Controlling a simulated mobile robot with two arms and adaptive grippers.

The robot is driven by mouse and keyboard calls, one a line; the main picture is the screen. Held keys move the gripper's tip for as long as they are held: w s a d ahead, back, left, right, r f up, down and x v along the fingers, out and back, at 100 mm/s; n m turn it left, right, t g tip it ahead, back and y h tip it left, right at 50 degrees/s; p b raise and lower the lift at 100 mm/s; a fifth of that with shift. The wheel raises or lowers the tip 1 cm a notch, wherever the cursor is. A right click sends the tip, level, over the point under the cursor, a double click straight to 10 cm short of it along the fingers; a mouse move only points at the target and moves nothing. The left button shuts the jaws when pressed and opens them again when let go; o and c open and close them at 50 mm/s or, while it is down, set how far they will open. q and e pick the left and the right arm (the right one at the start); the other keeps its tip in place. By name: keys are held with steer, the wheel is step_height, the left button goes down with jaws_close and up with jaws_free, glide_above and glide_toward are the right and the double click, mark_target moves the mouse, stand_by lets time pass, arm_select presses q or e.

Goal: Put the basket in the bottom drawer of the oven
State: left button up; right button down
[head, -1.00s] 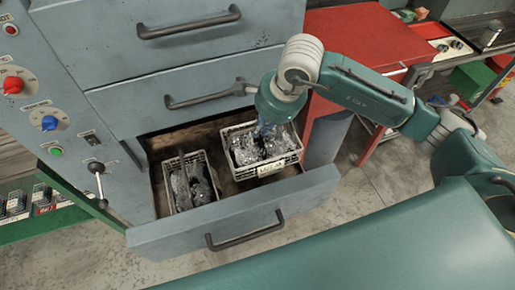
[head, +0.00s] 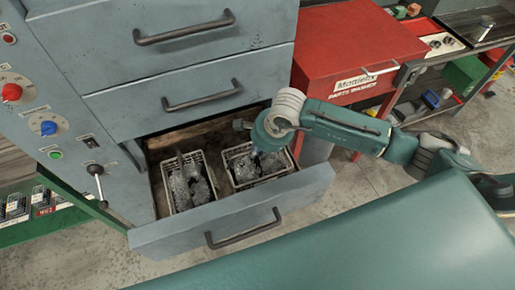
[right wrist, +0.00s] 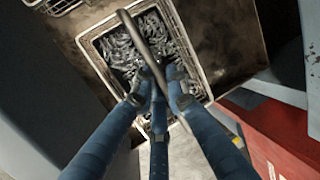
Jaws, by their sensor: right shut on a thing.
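A light wire-sided basket (head: 236,184) full of shiny metal pieces is in the right part of the open bottom drawer (head: 160,240). It also shows in the right wrist view (right wrist: 90,45), with a thin curved handle bar (right wrist: 133,32) crossing above its contents. My right gripper (head: 256,153) is over this basket. In the right wrist view its blue fingers (right wrist: 156,82) are closed together at the bar and hold the basket. The exact contact is partly hidden. A second, similar basket (head: 168,202) sits in the drawer's left part. My left gripper is not in view.
Two shut drawers with bar handles (head: 200,95) are above the open one. A control panel with knobs (head: 48,128) is at the left. A red cabinet (head: 335,55) stands close on the right. Bare drawer floor (head: 190,137) shows behind the baskets.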

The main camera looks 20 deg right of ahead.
steer(key=shift+w+r, duration=0.1)
steer(key=c, duration=1.7)
jaws_free()
steer(key=shift+c, duration=0.2)
steer(key=shift+d+r, duration=0.1)
steer(key=shift+r, duration=0.25)
steer(key=b+v, duration=0.3)
steer(key=v, duration=0.8)
steer(key=shift+s, duration=0.25)
